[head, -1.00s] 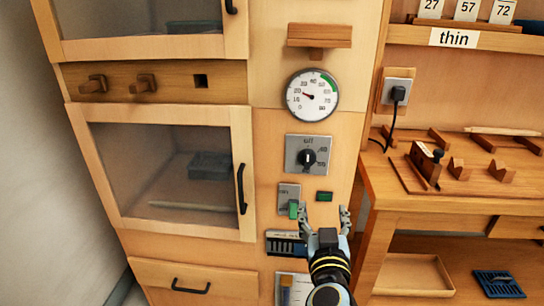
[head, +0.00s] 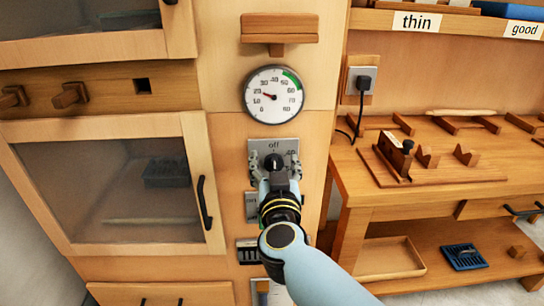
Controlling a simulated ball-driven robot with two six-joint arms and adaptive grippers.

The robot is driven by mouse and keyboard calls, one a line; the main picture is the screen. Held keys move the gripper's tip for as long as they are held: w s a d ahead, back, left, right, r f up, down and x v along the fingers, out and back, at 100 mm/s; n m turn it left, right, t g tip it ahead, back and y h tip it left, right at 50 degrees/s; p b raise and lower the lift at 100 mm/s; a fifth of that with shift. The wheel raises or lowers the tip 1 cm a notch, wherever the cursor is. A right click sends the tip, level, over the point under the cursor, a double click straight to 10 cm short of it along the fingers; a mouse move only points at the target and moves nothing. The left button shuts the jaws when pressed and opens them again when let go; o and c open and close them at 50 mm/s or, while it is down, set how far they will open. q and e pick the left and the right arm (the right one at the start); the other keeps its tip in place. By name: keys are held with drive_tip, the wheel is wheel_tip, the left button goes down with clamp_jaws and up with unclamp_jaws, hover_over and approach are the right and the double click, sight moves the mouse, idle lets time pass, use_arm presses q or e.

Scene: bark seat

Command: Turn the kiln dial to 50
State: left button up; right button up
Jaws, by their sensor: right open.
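The kiln dial is a black knob (head: 273,161) on a grey plate (head: 255,149) marked "off" at the top. Its lower part and most of the number marks are hidden by my right gripper (head: 273,167). That gripper is open, with one finger on each side of the knob; I cannot tell whether they touch it. My left gripper is not in view.
A wooden shelf block (head: 279,28) sticks out above the gauge. The glass door's black handle (head: 204,203) is to the left. A switch plate (head: 251,205) is partly hidden below the dial. A wooden bench (head: 350,190) stands at the right.

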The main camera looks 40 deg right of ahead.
drive_tip(key=shift+w+d, duration=0.25)
drive_tip(key=shift+w, duration=0.1)
drive_tip(key=shift+r, duration=0.1)
drive_tip(key=shift+c, duration=0.5)
drive_tip(key=c, duration=1.1)
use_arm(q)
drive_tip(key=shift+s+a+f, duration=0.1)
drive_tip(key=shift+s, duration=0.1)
